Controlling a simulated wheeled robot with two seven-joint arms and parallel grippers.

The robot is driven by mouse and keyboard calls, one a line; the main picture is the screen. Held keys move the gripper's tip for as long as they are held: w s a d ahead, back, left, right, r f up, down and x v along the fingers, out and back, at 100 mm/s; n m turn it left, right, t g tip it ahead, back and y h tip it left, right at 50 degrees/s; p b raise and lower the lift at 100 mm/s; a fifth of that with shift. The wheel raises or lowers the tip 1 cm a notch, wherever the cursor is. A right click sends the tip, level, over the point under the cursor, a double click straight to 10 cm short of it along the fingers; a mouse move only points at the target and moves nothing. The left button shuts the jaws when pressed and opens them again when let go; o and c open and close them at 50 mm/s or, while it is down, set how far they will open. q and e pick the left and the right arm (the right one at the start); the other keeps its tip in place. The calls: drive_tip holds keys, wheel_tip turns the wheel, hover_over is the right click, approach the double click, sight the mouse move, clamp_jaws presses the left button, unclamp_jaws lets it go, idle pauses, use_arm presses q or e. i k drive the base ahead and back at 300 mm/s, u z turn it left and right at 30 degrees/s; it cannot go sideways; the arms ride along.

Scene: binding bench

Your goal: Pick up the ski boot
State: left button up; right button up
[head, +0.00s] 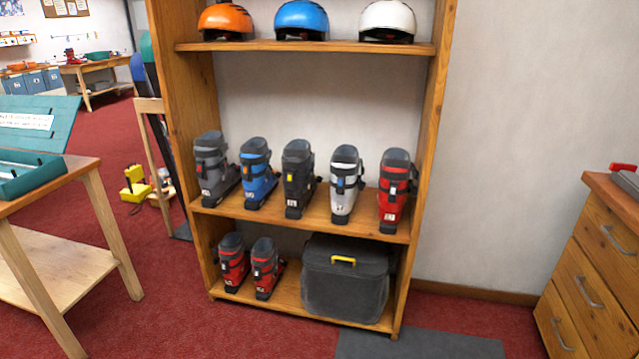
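Several ski boots stand upright in a row on the middle shelf of a wooden rack: a grey boot (213,170), a blue boot (257,174), a black boot (297,178), a white boot (344,184) and a red boot (395,190). Two more red boots, a left one (232,263) and a right one (265,268), stand on the bottom shelf. Neither of my grippers shows in the head view.
Three helmets, orange (226,20), blue (302,18) and white (388,20), sit on the upper shelf (300,46). A dark bin (345,285) fills the bottom right. A workbench (75,165) stands left, a drawer cabinet (600,260) right.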

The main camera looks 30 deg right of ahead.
sight(298, 160)
drive_tip(key=z, duration=0.9)
drive_tip(key=i, duration=0.8)
drive_tip(key=z, duration=0.6)
drive_tip(key=i, duration=0.85)
drive_tip(key=u, duration=0.4)
